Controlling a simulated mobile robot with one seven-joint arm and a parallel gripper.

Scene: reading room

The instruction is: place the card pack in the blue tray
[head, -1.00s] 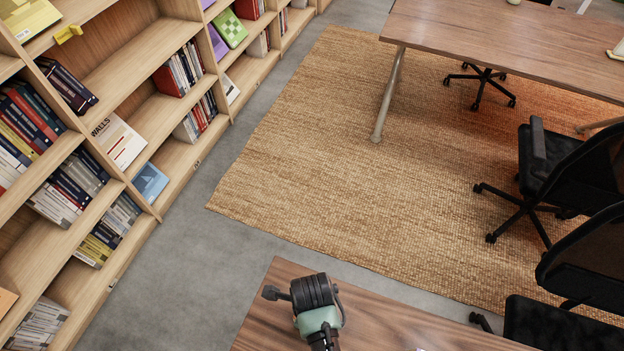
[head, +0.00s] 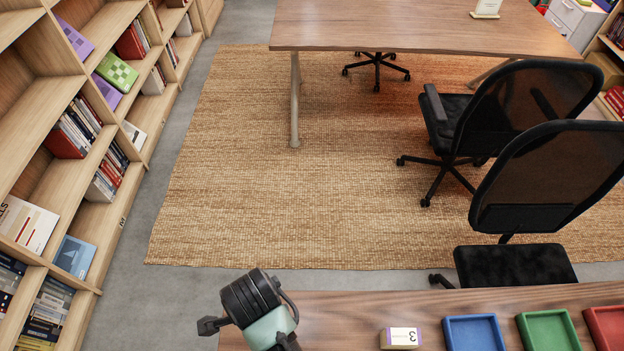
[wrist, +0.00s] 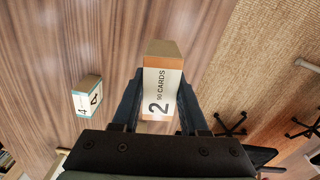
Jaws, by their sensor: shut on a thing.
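In the wrist view my gripper (wrist: 160,98) is shut on a card pack (wrist: 163,78), which has a white face marked "2" and "90 CARDS" and orange-brown ends. The pack is between the two dark fingers and looks larger and nearer than the pack on the wood behind it. In the head view the blue tray (head: 473,334) is on the near wooden desk, at the lower right, cut by the bottom edge. It looks empty in the part that shows. My gripper's fingers and the held pack do not show in the head view, only part of my arm.
A pack marked "3" (head: 401,337) lies left of the blue tray. The green tray (head: 548,331) and red tray (head: 608,328) stand to its right. A pack marked "4" (wrist: 88,95) is on the wood in the wrist view. Black chairs (head: 515,265) stand beyond the desk.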

